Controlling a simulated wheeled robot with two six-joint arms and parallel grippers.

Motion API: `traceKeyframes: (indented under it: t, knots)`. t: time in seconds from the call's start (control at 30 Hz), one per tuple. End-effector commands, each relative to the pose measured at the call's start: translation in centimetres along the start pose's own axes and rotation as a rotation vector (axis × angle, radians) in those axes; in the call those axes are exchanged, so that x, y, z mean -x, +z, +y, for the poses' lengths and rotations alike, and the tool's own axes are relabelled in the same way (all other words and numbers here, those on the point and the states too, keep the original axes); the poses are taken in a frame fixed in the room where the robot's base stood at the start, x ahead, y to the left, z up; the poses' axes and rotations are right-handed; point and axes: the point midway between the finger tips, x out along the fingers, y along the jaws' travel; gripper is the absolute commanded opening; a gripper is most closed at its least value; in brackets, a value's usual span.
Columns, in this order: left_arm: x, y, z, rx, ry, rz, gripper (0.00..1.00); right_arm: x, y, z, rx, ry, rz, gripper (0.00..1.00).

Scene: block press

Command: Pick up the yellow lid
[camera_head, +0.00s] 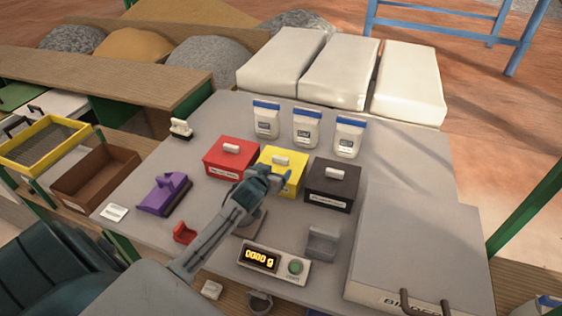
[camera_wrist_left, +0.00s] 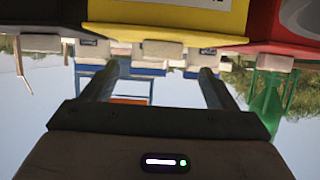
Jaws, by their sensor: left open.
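The yellow lid (camera_head: 284,157) with a pale handle sits on the yellow box (camera_head: 293,187), between a red box and a black box. In the left wrist view the yellow box's side (camera_wrist_left: 165,14) shows upside down at the top. My left gripper (camera_head: 272,178) is open at the front of the yellow box and hides part of it. In the left wrist view its two fingers (camera_wrist_left: 158,70) are spread with nothing held between them. Whether the fingers touch the box or the lid's handle, I cannot tell. My right gripper is not in view.
The red box (camera_head: 228,157) and black box (camera_head: 332,184) stand close on either side. A scale (camera_head: 272,264), a grey holder (camera_head: 321,243) and a purple tool (camera_head: 163,194) are nearer. The grey table is clear at right (camera_head: 408,160).

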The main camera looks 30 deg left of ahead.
Motion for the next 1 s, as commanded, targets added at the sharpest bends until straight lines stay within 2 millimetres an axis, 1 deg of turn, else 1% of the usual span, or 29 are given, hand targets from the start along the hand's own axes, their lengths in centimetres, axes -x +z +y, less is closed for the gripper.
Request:
traceKeyframes:
  t: [0.03, 0.07, 0.17, 0.27, 0.43, 0.5, 0.6, 0.73, 0.97, 1.0]
  knots:
    - [-0.6, -0.2, 0.0, 0.001, 0.0, 0.0, 0.8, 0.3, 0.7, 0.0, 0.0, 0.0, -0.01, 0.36]
    - [-0.8, -0.1, 0.0, 0.001, 0.0, 0.0, 0.8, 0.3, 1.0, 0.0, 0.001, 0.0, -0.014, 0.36]
    - [-1.3, -0.1, 0.0, 0.001, 0.0, 0.0, 0.8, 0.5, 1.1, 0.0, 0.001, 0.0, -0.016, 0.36]
    - [-1.9, -0.4, 0.0, 0.001, 0.0, 0.0, 0.8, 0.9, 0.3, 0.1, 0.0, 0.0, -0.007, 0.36]
    - [-3.9, -1.1, -0.4, 0.001, -0.001, -0.002, 0.8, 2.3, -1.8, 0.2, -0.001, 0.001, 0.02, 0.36]
    - [-4.8, -1.1, -0.4, 0.001, 0.0, -0.001, 0.8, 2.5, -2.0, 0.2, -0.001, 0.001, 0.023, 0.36]
    - [-5.9, -0.9, -0.4, 0.001, 0.0, 0.0, 0.8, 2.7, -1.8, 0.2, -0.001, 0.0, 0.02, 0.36]
    - [-6.5, -0.8, -0.4, 0.0, 0.001, 0.0, 0.8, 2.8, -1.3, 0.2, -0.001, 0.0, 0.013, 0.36]
    - [-6.6, -0.8, -0.4, 0.0, 0.001, 0.0, 0.8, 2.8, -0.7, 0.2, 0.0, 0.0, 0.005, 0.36]
    - [-6.6, -0.8, -0.4, 0.0, 0.001, 0.0, 0.72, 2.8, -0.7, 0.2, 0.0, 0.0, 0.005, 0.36]
